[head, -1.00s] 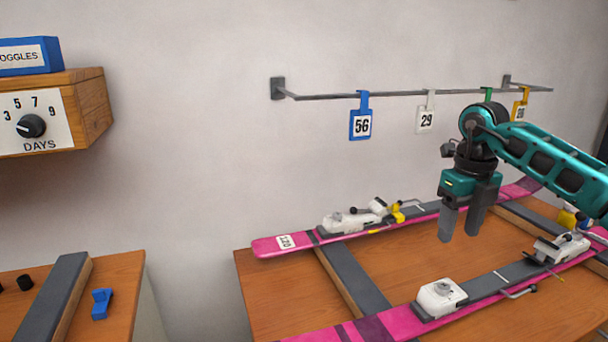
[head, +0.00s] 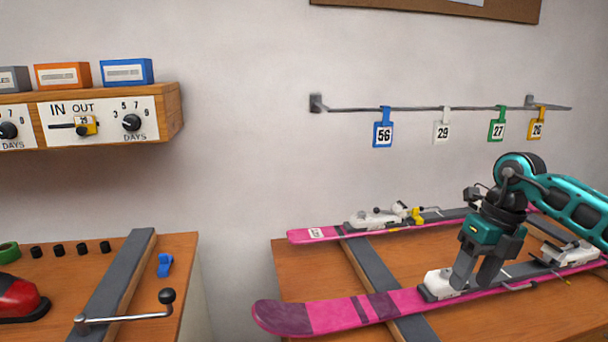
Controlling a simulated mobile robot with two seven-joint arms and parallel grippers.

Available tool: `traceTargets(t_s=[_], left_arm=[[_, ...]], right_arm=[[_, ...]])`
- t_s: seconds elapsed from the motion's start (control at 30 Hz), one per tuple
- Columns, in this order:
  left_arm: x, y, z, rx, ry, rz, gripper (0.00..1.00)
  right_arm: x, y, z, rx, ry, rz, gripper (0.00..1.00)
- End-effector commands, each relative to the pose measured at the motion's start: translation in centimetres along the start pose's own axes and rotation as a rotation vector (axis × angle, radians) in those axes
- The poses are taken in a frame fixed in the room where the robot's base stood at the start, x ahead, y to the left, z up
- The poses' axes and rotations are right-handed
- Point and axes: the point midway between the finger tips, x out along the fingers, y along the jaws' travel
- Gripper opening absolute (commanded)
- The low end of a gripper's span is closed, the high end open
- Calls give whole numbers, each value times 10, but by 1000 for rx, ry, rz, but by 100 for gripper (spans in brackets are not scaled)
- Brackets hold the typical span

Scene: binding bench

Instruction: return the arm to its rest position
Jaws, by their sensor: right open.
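My right gripper (head: 474,285) is in the head view at the right, pointing down with its two grey fingers apart and nothing seen between them. In the picture its fingers overlap the front pink ski (head: 335,312) beside that ski's white toe binding (head: 437,284); whether they touch cannot be told. The back pink ski (head: 325,234) lies behind, with a white binding (head: 375,219) and a yellow part on it. My left gripper is not in view.
A rail (head: 420,109) on the wall carries tags 56 (head: 383,134), 29, 27 and 26. A shelf (head: 172,115) with dials and boxes is at the left. Bare wall lies between the benches.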

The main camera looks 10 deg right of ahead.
Motion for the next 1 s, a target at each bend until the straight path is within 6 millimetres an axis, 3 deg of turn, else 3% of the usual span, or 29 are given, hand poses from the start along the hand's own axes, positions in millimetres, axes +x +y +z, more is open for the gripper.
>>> traceTargets(t_s=[0.03, 0.17, 0.23, 0.4, 0.5, 0.6, 0.73, 0.87, 1.0], left_arm=[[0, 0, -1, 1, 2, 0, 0], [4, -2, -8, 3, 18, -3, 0], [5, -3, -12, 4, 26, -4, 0], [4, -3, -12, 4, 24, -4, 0], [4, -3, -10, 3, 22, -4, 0], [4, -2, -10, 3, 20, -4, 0], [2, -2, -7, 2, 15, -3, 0], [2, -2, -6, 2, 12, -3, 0], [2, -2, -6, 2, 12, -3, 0]], right_arm=[[20, 24, 2, -36, -6, 83, 56], [62, 94, 5, -97, -41, 340, 56], [80, 138, 2, -105, -63, 515, 56], [99, 232, -10, 5, -129, 969, 56], [97, 266, -14, 157, -171, 1216, 56], [94, 282, -14, 374, -211, 1430, 56], [100, 275, -11, 735, -257, 1638, 56], [127, 246, -15, 1172, -289, 1746, 56], [179, 203, -42, 1691, -297, 1730, 56]])
